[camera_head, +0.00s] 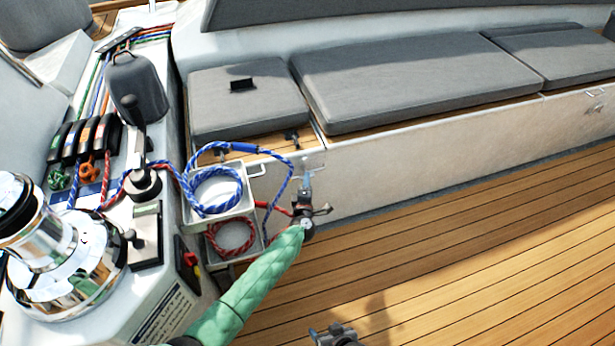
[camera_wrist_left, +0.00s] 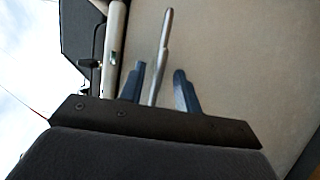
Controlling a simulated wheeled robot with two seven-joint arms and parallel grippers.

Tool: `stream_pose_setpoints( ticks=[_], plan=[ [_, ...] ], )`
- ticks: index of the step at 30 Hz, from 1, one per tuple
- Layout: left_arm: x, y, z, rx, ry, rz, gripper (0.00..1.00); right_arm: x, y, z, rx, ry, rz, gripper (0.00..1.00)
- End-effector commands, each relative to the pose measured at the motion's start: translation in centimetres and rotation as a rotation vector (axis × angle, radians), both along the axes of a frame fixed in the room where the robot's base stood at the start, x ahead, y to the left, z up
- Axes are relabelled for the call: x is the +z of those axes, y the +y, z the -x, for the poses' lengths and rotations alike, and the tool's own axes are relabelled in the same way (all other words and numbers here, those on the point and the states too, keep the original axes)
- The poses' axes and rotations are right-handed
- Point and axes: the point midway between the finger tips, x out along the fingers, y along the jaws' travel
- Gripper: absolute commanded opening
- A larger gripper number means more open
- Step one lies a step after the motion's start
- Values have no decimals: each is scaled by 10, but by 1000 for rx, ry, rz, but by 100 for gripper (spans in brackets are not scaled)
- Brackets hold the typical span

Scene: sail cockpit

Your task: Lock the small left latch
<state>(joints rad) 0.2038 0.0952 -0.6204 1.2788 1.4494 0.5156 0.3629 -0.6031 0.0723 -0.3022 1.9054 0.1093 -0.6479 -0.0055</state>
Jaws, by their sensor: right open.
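My left gripper (camera_head: 308,183) is at the pale bench front, at the end of my green-sleeved arm. In the left wrist view its two blue fingers (camera_wrist_left: 160,70) are apart. A slim metal lever (camera_wrist_left: 165,42), which looks like the small left latch, stands between them with a narrow gap on either side. In the head view the latch (camera_head: 315,163) is small and partly hidden by the gripper. My right gripper (camera_head: 335,335) is low at the bottom edge, open, over the floor and away from the bench.
A rack with a blue rope coil (camera_head: 216,190) and a red rope coil (camera_head: 230,236) stands just left of my left gripper. A chrome winch (camera_head: 70,262) is at the far left. Grey cushions (camera_head: 390,80) lie on the bench. The teak floor (camera_head: 480,240) is clear.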

Motion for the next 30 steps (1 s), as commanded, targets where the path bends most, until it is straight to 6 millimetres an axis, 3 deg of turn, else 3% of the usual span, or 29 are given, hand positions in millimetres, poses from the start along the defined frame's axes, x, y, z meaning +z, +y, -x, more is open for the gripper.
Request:
stream_pose_setpoints(
  ticks=[9, 21, 26, 30],
  plan=[
    [0, -2, -30, -1, 0, 0, 33, -9, 0, 3, -2, -3, -1, 65],
    [0, -2, -34, -1, 1, -1, 33, -10, 0, 3, -3, -6, -2, 65],
    [0, -3, -34, -1, 1, 0, 3, -10, 0, 3, -3, -5, -1, 65],
    [0, -2, -34, -1, 1, -1, 0, -10, 0, 3, -2, -4, -1, 65]
  ],
)
